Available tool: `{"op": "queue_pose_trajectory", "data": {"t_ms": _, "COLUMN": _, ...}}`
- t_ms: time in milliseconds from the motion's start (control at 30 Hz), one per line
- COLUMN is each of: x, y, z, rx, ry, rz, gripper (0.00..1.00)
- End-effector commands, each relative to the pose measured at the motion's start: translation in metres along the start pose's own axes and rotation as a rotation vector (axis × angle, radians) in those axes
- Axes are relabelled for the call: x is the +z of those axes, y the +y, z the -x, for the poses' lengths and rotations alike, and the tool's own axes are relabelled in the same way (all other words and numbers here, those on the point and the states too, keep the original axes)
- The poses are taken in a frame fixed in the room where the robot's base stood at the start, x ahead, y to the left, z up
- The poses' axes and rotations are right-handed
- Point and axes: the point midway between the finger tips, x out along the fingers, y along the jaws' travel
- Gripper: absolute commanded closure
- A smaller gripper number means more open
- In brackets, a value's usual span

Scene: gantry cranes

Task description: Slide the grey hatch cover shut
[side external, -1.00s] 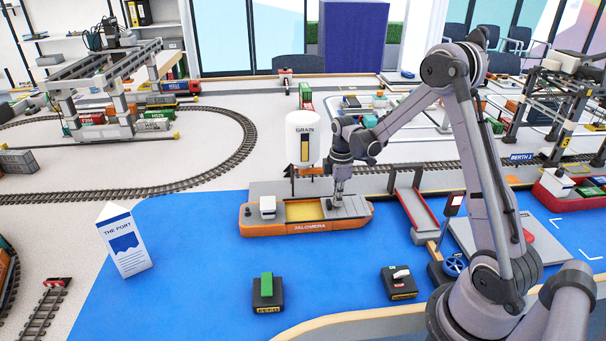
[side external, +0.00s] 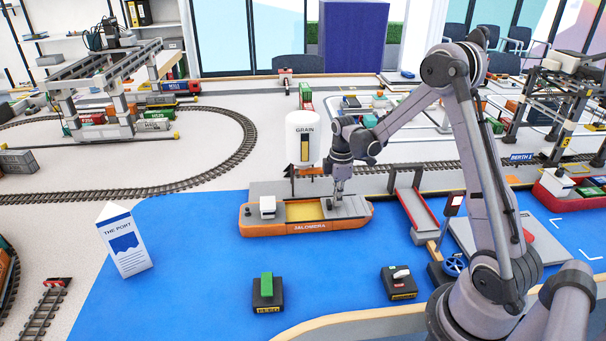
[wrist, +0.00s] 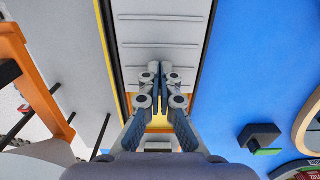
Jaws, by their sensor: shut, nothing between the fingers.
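The grey hatch cover (wrist: 162,32) is a ribbed panel lying between the dark rails of the orange ship in the wrist view. In the side view the hatch cover (side external: 352,208) sits at the right part of the ship (side external: 300,228) marked JALOMERA, and the yellow hold (side external: 303,211) shows open to its left. My gripper (wrist: 160,72) is shut and empty, pointing down at the cover's near edge. In the side view my gripper (side external: 337,201) is over the ship, near the cover's left end. Whether the fingertips touch the cover is not clear.
A white GRAIN silo (side external: 303,138) stands behind the ship, close to my wrist. A red-edged ramp (side external: 418,212) lies to the right. Two small dark control boxes, one with a green top (side external: 267,292), sit in front.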

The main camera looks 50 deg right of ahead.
Motion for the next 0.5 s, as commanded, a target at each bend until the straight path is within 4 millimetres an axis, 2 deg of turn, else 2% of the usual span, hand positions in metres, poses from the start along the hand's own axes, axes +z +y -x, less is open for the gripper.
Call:
{"op": "queue_pose_trajectory", "data": {"t_ms": 267, "x": -0.001, "y": 0.0, "z": 0.0, "rx": 0.0, "ry": 0.0, "rz": 0.0, "gripper": 1.0}}
{"op": "queue_pose_trajectory", "data": {"t_ms": 500, "x": -0.01, "y": 0.0, "z": 0.0, "rx": 0.0, "ry": 0.0, "rz": 0.001, "gripper": 1.0}}
